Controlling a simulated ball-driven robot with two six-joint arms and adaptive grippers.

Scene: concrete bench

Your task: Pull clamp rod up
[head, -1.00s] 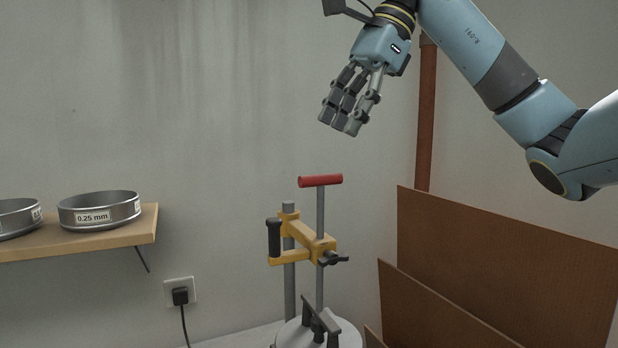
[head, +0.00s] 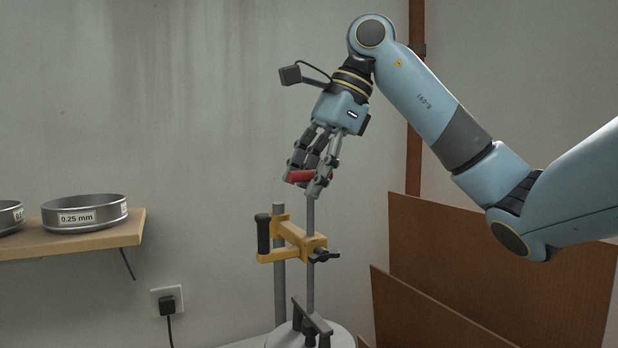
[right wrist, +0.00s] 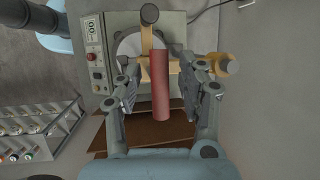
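The clamp rod (head: 310,219) is a grey upright rod with a red crossbar handle (head: 298,176) on top. It passes through a yellow bracket (head: 290,237) with a black grip and a dark knob. My right gripper (head: 310,184) is at the red handle, with its fingers hanging down around it. In the right wrist view, the red handle (right wrist: 160,88) lies between the spread fingers of my right gripper (right wrist: 165,90), with visible gaps on both sides. The fingers partly hide the handle in the head view. My left gripper is not in view.
A grey post (head: 279,290) stands beside the rod, above a round pale base (head: 340,338). A wooden shelf (head: 125,232) with metal sieves is at left. Brown boards (head: 500,265) lean at right. The right wrist view shows a control panel (right wrist: 95,55) and a rack of bottles (right wrist: 35,128).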

